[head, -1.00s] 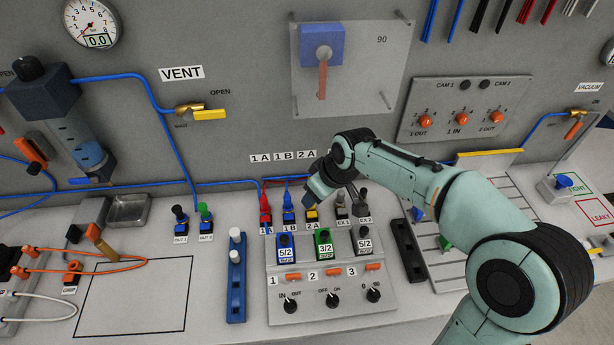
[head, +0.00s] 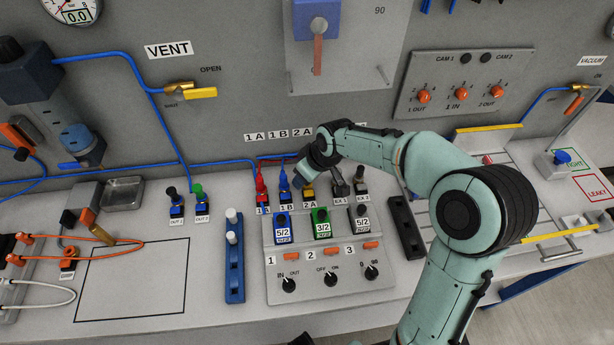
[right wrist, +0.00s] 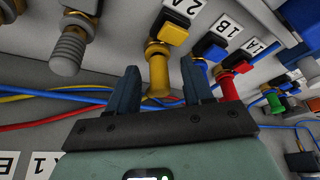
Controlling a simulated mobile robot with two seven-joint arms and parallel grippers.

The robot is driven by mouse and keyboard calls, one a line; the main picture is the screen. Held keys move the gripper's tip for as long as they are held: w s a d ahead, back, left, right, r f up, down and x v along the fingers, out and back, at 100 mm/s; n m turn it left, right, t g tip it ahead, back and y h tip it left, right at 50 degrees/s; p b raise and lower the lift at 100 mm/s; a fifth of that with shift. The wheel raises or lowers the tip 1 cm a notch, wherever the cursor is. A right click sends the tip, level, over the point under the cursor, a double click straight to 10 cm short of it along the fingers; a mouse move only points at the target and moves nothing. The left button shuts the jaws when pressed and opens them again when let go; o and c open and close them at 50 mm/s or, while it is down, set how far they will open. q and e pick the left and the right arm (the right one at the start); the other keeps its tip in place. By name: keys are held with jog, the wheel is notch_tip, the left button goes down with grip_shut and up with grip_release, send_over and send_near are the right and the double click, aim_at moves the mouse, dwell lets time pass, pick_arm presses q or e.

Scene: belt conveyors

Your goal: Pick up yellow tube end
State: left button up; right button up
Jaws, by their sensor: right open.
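The yellow fitting at port 2A (right wrist: 158,72) stands in the right wrist view between the two fingers of my right gripper (right wrist: 158,90). The fingers are open, one on each side of it, and I cannot tell whether they touch it. A yellow tube (right wrist: 30,98) runs at the left behind the left finger, next to blue and red tubes; its end is not clear. In the head view, the 2A fitting (head: 307,192) shows as a small yellow piece under my right gripper (head: 308,180), whose fingers are partly hidden by the wrist.
The red 1A fitting (head: 261,188) and blue 1B fitting (head: 284,184) stand close to the left. The grey EX 1 fitting (head: 339,186) is close on the right. The valve block (head: 315,262) lies in front.

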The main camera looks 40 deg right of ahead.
grip_shut()
jog(key=shift+r, duration=0.15)
notch_tip(320, 180, up, 10)
jog(key=shift+f+p, duration=0.1)
jog(key=shift+p, duration=0.45)
jog(key=shift+s, duration=0.1)
